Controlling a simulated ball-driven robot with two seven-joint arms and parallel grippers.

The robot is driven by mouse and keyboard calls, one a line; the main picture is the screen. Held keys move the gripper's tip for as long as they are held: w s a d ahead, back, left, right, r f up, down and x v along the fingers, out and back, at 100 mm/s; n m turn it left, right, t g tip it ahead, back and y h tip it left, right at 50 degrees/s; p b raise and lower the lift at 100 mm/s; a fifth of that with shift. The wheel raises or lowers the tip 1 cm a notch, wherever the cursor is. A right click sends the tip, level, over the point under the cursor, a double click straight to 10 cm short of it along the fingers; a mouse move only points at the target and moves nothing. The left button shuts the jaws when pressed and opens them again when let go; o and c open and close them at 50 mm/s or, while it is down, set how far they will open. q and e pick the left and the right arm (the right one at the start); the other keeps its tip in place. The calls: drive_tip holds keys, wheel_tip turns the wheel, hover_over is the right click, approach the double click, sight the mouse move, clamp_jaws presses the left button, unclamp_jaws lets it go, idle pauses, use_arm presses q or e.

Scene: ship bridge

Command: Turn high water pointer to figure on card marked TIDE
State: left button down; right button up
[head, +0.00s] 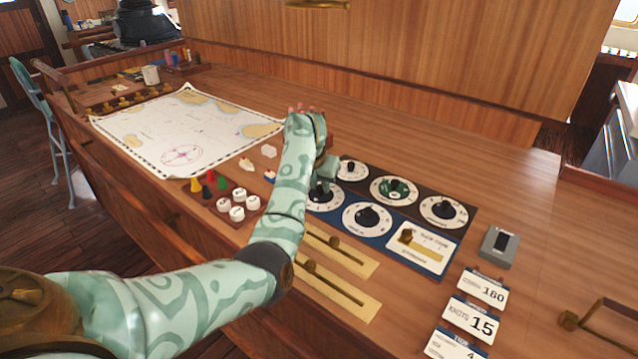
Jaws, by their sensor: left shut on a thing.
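My left arm reaches over the chart table, and its gripper (320,186) is down at the leftmost dial (326,206) of the blue panel, shut on that dial's dark knob. The gripper and forearm hide much of this dial, so its pointer and reading cannot be made out. A second white dial (352,222) with a black knob is beside it on the blue panel. The lowest card (452,346), at the bottom edge, seems to be marked TIDE; its figure is cut off and looks like a 4. My right gripper is not in view.
A dark panel behind carries several more dials, including one with a green centre (393,189). Cards reading 180 (484,289) and 15 (474,318) lie right. Brass sliders (335,290), a chart (185,130) and coloured pieces (208,186) lie left. A grey box (499,246) stands right.

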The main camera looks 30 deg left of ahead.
use_arm(q)
drive_tip(key=shift+d+f+n+y+b, duration=0.1)
drive_tip(key=shift+d+n+y+b, duration=0.1)
drive_tip(key=shift+n, duration=0.35)
drive_tip(key=shift+d+f+n+y+b, duration=0.1)
drive_tip(key=shift+n+y, duration=0.1)
drive_tip(key=shift+n, duration=0.35)
drive_tip(key=n+g+b, duration=0.1)
drive_tip(key=n, duration=0.1)
drive_tip(key=shift+w+n+y, duration=0.1)
drive_tip(key=shift+n+y, duration=0.3)
drive_tip(key=n+y+b, duration=0.1)
drive_tip(key=n+b, duration=0.1)
drive_tip(key=n, duration=0.1)
drive_tip(key=shift+w+d+g, duration=0.1)
drive_tip(key=shift+d+g, duration=0.05)
drive_tip(key=shift+g, duration=0.25)
drive_tip(key=shift+w+n+g+y+b, duration=0.1)
drive_tip(key=shift+n+g+y+b, duration=0.4)
drive_tip(key=shift+n, duration=1)
drive_tip(key=shift+b, duration=0.35)
drive_tip(key=shift+r, duration=0.1)
drive_tip(key=c, duration=1.3)
unclamp_jaws()
drive_tip(key=shift+o, duration=0.2)
drive_tip(key=shift+r, duration=0.1)
